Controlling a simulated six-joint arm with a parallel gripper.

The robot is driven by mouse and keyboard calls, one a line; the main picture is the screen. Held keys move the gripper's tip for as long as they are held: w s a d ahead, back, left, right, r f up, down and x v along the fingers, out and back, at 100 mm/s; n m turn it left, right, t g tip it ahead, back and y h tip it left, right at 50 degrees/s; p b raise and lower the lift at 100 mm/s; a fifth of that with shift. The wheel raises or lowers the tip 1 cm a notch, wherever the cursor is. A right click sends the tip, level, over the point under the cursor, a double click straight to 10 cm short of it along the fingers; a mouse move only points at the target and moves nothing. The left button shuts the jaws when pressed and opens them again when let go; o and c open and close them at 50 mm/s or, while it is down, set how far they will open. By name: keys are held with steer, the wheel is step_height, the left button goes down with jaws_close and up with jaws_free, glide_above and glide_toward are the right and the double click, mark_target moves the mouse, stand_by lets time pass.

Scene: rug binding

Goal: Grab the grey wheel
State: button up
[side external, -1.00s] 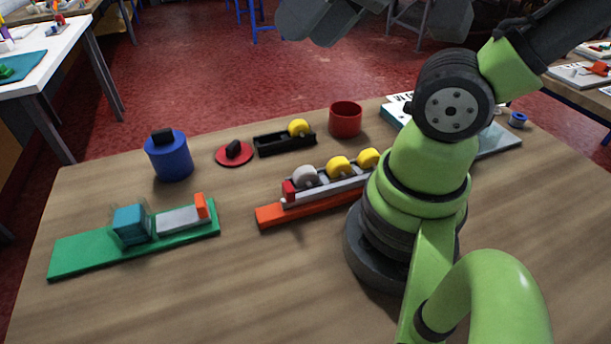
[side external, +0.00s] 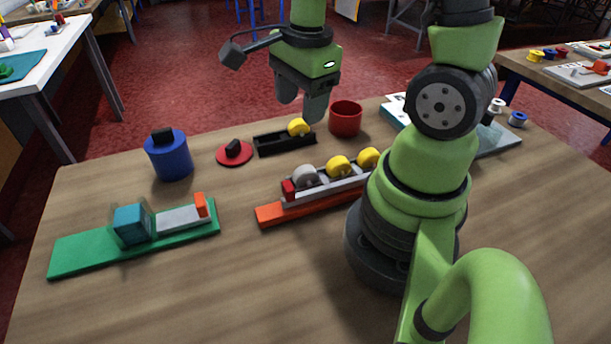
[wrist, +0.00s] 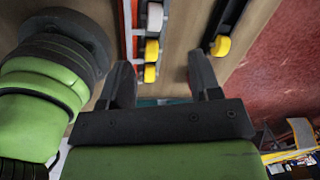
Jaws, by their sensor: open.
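The grey wheel (side external: 305,175) stands at the left end of a row in a grey rack on an orange-red base (side external: 270,215). Two yellow wheels (side external: 339,166) stand to its right in the same rack. In the wrist view the grey wheel (wrist: 155,18) shows at the top, above the two yellow ones. My gripper (side external: 301,104) is open and empty, pointing down, high above the table behind the rack. In the wrist view my gripper (wrist: 160,68) has its fingers apart, with a yellow wheel (wrist: 150,74) seen between them. The rack's right end is partly hidden by my arm.
A black tray (side external: 270,147) with a yellow wheel (side external: 298,127) lies behind the rack. Nearby are a red cup (side external: 345,119), a red lid (side external: 233,157) and a blue canister (side external: 168,157). A green board (side external: 80,253) with blocks lies front left.

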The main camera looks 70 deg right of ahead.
mark_target(306, 168)
steer(key=shift+s+d+f+m+g, duration=0.15)
steer(key=shift+f+m, duration=0.45)
steer(key=shift+f, duration=1.6)
steer(key=shift+w+d+f+m+g, duration=0.1)
steer(key=shift+d+f+m+g, duration=0.35)
steer(key=shift+f, duration=1.75)
steer(key=shift+s+a+f+m, duration=0.1)
steer(key=shift+f+m, duration=0.65)
steer(key=shift+f, duration=1.45)
steer(key=c, duration=1)
steer(key=shift+r, duration=0.1)
